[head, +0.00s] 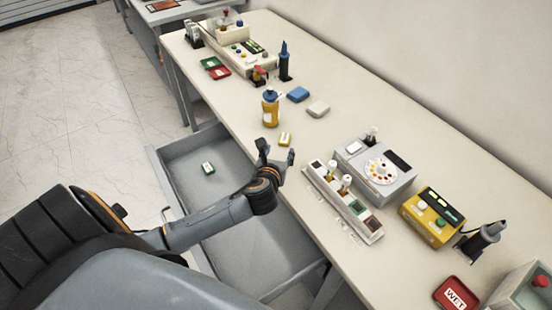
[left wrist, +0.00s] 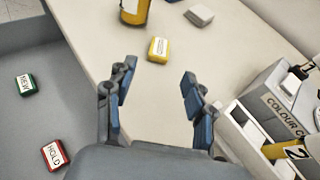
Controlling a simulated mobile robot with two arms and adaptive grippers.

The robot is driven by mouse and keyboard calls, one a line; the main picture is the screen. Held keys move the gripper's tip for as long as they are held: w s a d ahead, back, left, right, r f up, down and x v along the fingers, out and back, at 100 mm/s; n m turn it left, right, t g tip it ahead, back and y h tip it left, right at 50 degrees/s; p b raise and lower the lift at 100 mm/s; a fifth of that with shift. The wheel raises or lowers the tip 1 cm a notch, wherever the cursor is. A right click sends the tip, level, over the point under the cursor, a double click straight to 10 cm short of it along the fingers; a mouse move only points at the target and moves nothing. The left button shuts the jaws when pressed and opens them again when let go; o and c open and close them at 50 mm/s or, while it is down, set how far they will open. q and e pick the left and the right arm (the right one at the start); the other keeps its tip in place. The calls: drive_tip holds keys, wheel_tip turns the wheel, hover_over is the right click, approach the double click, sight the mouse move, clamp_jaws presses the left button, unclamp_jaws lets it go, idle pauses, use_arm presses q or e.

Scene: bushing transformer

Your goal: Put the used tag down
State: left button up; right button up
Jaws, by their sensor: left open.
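A small yellow tag with a white label (head: 285,139) lies flat on the table in front of the yellow bottle; it also shows in the left wrist view (left wrist: 158,49), its lettering too small to read surely. I take it for the used tag. My left gripper (head: 277,153) is open and empty over the table's front edge, just short of the yellow tag and apart from it. In the left wrist view the blue finger pads (left wrist: 159,75) stand wide apart with bare table between them. My right gripper is not in view.
The open grey drawer (head: 178,152) holds a green NEW tag (left wrist: 26,85) and a red HOLD tag (left wrist: 54,155). The yellow bottle (head: 270,108) stands behind the yellow tag. A white vial rack (head: 343,203) and grey colour comparator (head: 375,170) stand to the right.

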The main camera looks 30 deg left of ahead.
use_arm(q)
drive_tip(key=shift+v, duration=2.05)
